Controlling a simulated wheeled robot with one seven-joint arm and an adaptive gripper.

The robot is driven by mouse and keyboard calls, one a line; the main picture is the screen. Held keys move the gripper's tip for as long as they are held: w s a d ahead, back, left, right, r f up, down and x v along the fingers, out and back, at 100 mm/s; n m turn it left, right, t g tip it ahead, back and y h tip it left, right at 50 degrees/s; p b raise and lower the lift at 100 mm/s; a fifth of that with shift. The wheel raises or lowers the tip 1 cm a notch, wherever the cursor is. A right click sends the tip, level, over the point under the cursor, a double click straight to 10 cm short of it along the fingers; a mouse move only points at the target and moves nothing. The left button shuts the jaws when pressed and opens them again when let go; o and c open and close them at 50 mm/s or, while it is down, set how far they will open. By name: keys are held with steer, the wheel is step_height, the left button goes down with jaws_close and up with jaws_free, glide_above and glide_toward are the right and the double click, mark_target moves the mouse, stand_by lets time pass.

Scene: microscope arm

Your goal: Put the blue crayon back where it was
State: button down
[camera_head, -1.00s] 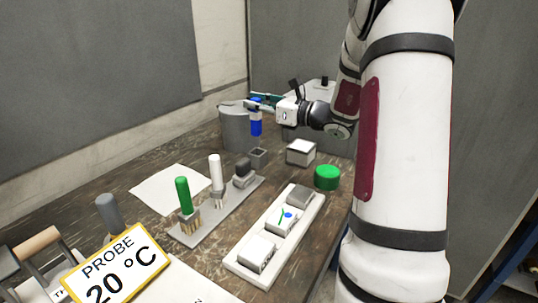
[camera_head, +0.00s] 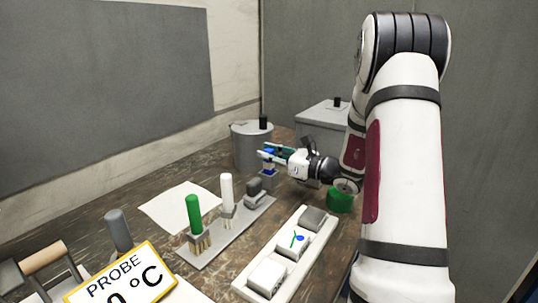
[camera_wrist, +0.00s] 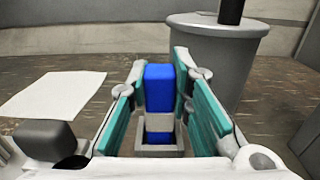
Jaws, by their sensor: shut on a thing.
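The blue crayon (camera_head: 269,152) is upright between the fingers of my gripper (camera_head: 275,155). In the wrist view, the blue crayon (camera_wrist: 160,88) shows a pale band low on its body. Its lower end lies within the outline of a small square grey holder (camera_wrist: 172,153). Whether it touches the bottom is hidden. The teal pads of my gripper (camera_wrist: 160,108) stand on both sides of the crayon, shut on it.
A green crayon (camera_head: 194,214) and a white crayon (camera_head: 227,187) stand in holders on a grey strip (camera_head: 212,248), beside a dark block (camera_head: 254,190). A grey drum (camera_head: 250,152) stands behind my gripper. A green cylinder (camera_head: 341,200) and a white tray (camera_head: 248,290) are nearer my arm.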

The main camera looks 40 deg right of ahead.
steer(key=shift+f, duration=0.1)
steer(key=c, duration=1.4)
jaws_free()
steer(key=shift+c, duration=0.2)
steer(key=shift+s+d, duration=0.15)
steer(key=shift+s, duration=0.1)
steer(key=v, duration=1.1)
steer(key=shift+s+p, duration=0.25)
steer(key=shift+p, duration=0.05)
